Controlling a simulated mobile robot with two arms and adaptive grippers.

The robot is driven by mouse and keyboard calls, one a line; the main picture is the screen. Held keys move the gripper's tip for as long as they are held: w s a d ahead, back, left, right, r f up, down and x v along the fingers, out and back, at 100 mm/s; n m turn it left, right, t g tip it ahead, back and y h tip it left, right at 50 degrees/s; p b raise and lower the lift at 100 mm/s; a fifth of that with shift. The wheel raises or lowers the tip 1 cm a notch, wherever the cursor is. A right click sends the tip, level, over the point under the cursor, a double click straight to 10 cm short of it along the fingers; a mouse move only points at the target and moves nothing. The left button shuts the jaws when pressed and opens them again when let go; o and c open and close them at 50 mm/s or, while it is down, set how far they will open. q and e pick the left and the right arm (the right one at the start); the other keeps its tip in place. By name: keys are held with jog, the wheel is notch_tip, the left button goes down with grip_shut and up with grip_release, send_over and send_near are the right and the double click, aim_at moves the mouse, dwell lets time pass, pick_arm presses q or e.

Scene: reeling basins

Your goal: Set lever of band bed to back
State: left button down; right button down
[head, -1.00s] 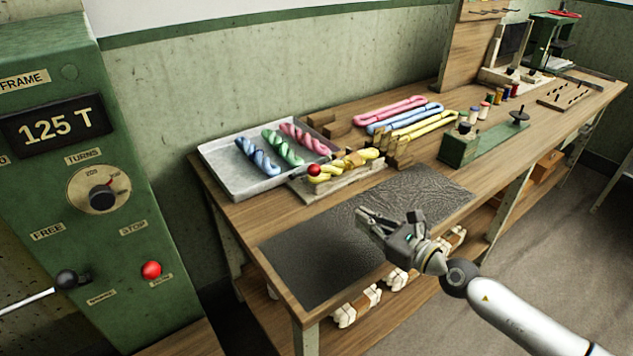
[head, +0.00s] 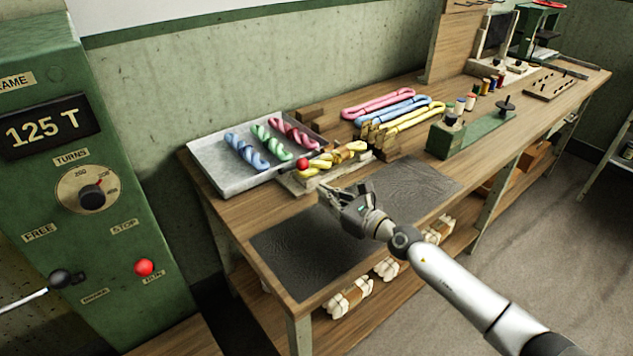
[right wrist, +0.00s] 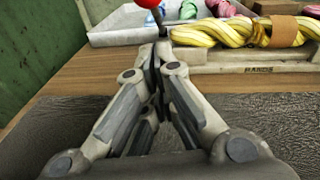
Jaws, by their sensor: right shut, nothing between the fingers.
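The band bed (head: 318,178) is a pale block on the bench, labelled HANDS, with a yellow twisted skein (head: 335,160) in a brown band lying on it. Its lever has a red ball knob (head: 303,165) at the bed's left end. In the right wrist view the red knob (right wrist: 148,2) is cut by the top edge, and its stem runs down behind my fingertips. My right gripper (head: 325,190) is shut and empty, just in front of the lever; whether it touches the stem I cannot tell. My left gripper is not in view.
A grey tray (head: 215,182) with blue, green and pink twisted skeins stands behind the bed. A dark mat (head: 300,265) covers the bench front. Wooden blocks (head: 378,138) stand to the right. A green cabinet (head: 110,235) is at left.

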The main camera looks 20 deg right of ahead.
jog(key=shift+w+a+r+p, duration=0.3)
jog(key=shift+w+r+p, duration=0.15)
jog(key=shift+w+r, duration=0.05)
jog(key=shift+w+a+r+p, duration=0.3)
jog(key=shift+w+r+p, duration=0.15)
jog(key=shift+w, duration=0.05)
jog(key=shift+w+a+r, duration=0.3)
jog(key=shift+w, duration=0.2)
